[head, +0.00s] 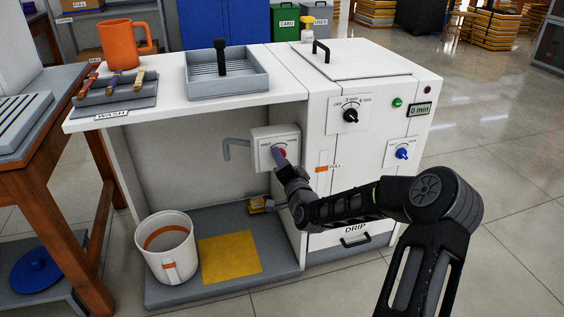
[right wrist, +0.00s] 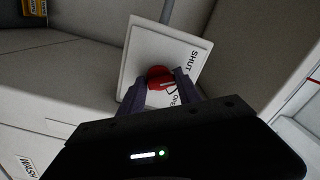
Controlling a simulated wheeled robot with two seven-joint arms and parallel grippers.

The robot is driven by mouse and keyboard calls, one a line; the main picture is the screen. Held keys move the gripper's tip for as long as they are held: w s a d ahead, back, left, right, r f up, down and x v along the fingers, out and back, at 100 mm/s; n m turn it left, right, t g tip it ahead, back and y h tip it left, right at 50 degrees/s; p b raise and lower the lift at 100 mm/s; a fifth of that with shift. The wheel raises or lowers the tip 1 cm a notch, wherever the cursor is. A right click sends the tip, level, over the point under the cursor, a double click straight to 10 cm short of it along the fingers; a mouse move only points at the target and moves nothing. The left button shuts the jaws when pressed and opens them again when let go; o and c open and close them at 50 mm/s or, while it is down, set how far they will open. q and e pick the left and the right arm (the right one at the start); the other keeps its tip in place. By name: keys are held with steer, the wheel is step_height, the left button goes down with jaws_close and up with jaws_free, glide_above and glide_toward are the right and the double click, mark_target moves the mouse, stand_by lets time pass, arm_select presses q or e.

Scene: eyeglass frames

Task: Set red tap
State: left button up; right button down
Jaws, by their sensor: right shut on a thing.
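The red tap (right wrist: 159,76) is a round red knob on a white plate marked SHUT and OPEN. The plate (head: 265,148) is on a white box under the counter, with a grey spout to its left. In the right wrist view the two fingers of my right gripper (right wrist: 160,92) are on either side of the red knob, shut on it. A small bit of the red knob shows at the fingertips of my right gripper (head: 280,152) in the head view; the fingers hide the rest. My left gripper is not in view.
A white bucket (head: 150,262) stands on the grey lower shelf beside a yellow mat (head: 230,253). A blue knob (head: 401,153) and a black dial (head: 350,115) are on the cabinet front. An orange mug (head: 118,45) and a grey tray (head: 229,82) are on top.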

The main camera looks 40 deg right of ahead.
steer(key=shift+w+r+n+b, duration=0.15)
steer(key=shift+n+b, duration=0.1)
steer(key=shift+n, duration=0.45)
steer(key=shift+s+r+n+b, duration=0.1)
steer(key=shift+r+n+b, duration=0.1)
steer(key=shift+n, duration=0.5)
steer(key=c, duration=1.1)
jaws_free()
steer(key=shift+a, duration=0.1)
steer(key=shift+o, duration=0.9)
steer(key=shift+f, duration=0.2)
steer(key=p+v, duration=0.2)
steer(key=v, duration=0.5)
steer(key=shift+s+a, duration=0.15)
steer(key=shift+s, duration=0.25)
